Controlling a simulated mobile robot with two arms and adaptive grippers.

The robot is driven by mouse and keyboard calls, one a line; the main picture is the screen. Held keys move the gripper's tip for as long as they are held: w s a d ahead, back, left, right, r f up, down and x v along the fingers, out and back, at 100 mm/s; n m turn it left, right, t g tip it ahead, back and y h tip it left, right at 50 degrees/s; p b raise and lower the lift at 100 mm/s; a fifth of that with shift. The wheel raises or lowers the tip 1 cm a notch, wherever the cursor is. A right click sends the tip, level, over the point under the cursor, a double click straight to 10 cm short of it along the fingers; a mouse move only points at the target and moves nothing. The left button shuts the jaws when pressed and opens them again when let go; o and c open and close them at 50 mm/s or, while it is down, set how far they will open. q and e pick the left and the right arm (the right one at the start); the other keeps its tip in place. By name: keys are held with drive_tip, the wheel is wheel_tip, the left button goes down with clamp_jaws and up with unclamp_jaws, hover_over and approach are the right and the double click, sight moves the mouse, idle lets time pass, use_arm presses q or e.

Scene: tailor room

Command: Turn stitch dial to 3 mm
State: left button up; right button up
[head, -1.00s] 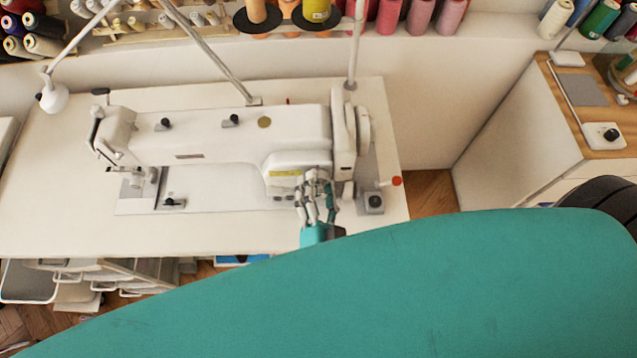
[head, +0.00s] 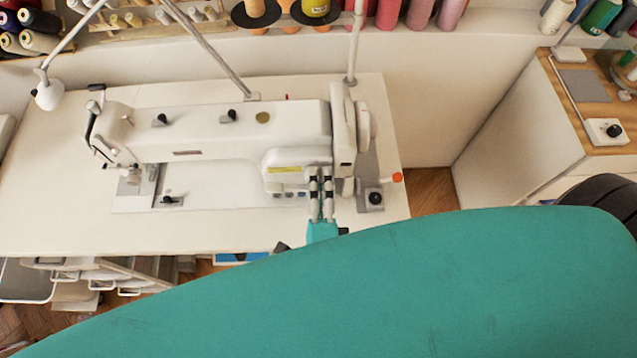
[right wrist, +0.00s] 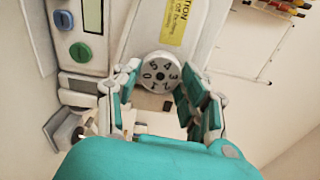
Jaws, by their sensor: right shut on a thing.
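The white sewing machine (head: 230,135) stands on its table. Its round pale stitch dial (right wrist: 160,72) is on the machine's front, with dark numerals around its face; a 0 appears at the left and a 3 at the right. My right gripper (right wrist: 158,80) is at the dial, with one finger on each side of its lower part, shut on it. In the head view the right gripper (head: 320,185) reaches up to the machine's right end, and its fingers hide the dial. My left gripper is not in view.
A panel with a green knob (right wrist: 80,52) and a blue knob (right wrist: 63,20) sits beside the dial. A control box with a black knob (head: 375,197) stands right of the machine. The table (head: 60,190) is clear at left.

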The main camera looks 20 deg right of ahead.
drive_tip(key=shift+m, duration=0.8)
drive_tip(key=o, duration=1.2)
drive_tip(key=shift+f, duration=0.1)
drive_tip(key=v, duration=0.8)
